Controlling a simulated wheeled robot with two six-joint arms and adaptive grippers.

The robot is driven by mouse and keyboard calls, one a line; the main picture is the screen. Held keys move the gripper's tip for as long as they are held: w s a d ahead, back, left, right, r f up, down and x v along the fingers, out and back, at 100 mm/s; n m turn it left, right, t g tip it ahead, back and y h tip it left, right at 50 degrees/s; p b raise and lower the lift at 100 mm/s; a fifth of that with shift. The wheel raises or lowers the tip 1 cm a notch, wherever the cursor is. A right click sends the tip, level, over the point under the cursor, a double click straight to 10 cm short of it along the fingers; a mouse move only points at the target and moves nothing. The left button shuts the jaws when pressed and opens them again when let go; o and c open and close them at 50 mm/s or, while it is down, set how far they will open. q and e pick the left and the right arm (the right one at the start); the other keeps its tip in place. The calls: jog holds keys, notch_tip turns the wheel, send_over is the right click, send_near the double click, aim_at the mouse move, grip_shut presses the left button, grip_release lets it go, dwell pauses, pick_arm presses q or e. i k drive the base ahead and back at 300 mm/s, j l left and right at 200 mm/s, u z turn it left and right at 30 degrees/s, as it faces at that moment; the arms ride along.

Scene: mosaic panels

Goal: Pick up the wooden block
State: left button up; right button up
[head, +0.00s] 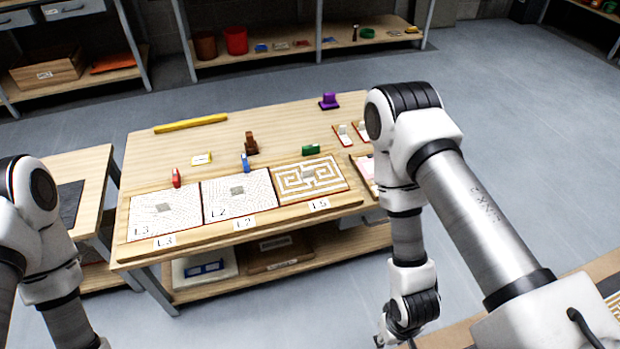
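A small brown object (251,143), which looks like the wooden block, stands on the wooden table (235,133) behind the mosaic panels. It is upright and stepped in shape, and nothing touches it. My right arm hangs down in front of the table's right side; its wrist is at the bottom edge, and the gripper is mostly cut off. My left arm is at the lower left, and its gripper is out of the picture. Both arms are well apart from the brown object.
Mosaic panels labelled L3 (165,213), L2 (239,193) and L5 (310,177) line the front. Red (176,178), blue (245,163), green (311,149) and purple (329,101) pieces stand around. A yellow bar (190,123) lies at the back. Shelves stand behind.

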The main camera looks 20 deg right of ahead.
aim_at(251, 147)
jog(key=i+l, duration=0.5)
jog(key=i+l+u, duration=0.1)
jog(key=i+l, duration=0.35)
jog(key=l, duration=0.25)
jog(key=i+u, duration=0.2)
jog(key=u, duration=0.2)
jog(key=i+l+u, duration=0.1)
jog(key=u, duration=0.25)
jog(key=i+l+u, duration=0.15)
jog(key=u, duration=0.25)
jog(key=i, duration=0.1)
